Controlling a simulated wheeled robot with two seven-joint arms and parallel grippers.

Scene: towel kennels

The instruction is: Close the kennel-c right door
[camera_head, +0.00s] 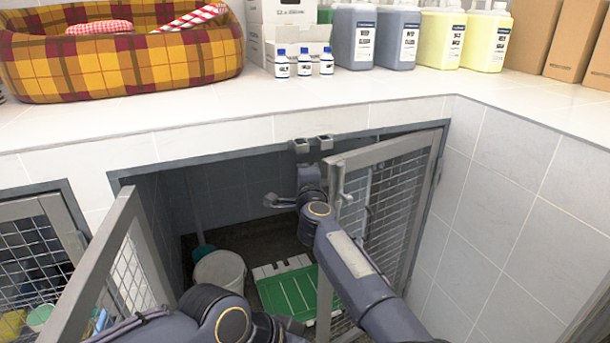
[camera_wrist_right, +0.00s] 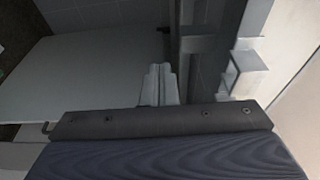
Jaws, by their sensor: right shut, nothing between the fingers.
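The right door (camera_head: 388,152) of the middle kennel is a grey frame with wire mesh, hinged at the right wall. It stands partly open, its free edge swung out from the opening. A grey handle (camera_head: 341,187) sits on that edge. My right gripper (camera_head: 272,201) is shut and empty, left of the door's free edge, in front of the opening; its closed fingers show in the right wrist view (camera_wrist_right: 158,86). Whether my right arm touches the door is unclear. My left arm is low at the bottom centre; its fingers are not clearly visible.
The left door (camera_head: 128,250) stands open toward me. The counter (camera_head: 200,115) above holds a plaid bed (camera_head: 130,65), bottles and boxes.

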